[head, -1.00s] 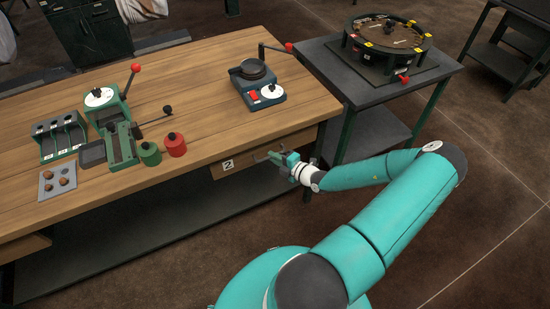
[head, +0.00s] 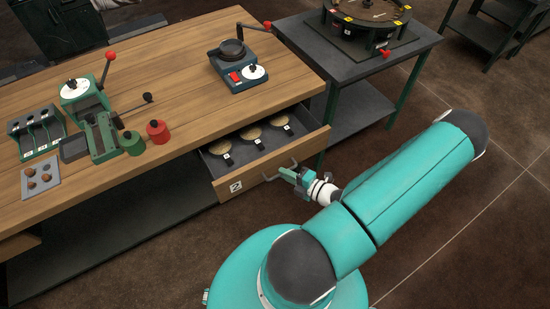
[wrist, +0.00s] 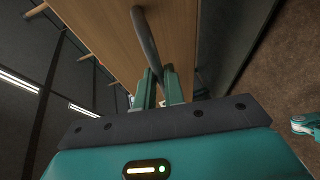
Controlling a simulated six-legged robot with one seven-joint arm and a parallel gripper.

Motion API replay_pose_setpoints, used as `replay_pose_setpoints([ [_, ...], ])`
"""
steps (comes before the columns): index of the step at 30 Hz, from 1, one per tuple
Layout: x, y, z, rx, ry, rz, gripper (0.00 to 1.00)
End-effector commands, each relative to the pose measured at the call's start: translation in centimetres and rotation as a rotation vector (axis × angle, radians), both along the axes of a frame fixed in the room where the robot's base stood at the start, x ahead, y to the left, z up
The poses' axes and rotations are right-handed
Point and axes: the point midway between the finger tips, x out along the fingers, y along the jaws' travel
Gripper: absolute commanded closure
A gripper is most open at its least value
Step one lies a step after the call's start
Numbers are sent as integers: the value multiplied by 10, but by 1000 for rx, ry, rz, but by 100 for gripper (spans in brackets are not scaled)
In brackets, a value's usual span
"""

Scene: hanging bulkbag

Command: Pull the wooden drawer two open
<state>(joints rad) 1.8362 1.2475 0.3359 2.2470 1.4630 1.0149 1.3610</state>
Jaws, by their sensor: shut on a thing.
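The wooden drawer two (head: 268,168) stands pulled out from under the front of the wooden workbench, with a "2" label at the left of its front. Its grey inside shows several round tan items with dark tabs. My gripper (head: 286,173) is at the drawer's front, shut on the dark bar handle (head: 274,174). In the wrist view the handle (wrist: 147,42) runs down between my two green fingers (wrist: 160,88), with the wooden drawer front (wrist: 172,40) behind it. The exact contact of the fingertips is hard to see.
The workbench (head: 165,75) carries a blue-grey device (head: 240,72), a green press (head: 88,98), green and red pots (head: 158,132) and a small tray (head: 40,180). A dark side table (head: 340,60) stands right of the drawer. Open floor lies in front.

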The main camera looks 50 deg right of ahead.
Motion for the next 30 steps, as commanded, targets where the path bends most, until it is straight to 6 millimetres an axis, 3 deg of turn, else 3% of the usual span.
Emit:
replay_pose_setpoints([
  [6, -59, 18, 0, 2, 1, 1, 100],
  [15, -118, 36, 1, 3, -2, 2, 100],
  [21, -137, 43, 1, 3, -3, 3, 100],
  [30, -144, 45, 1, 2, -3, 4, 100],
])
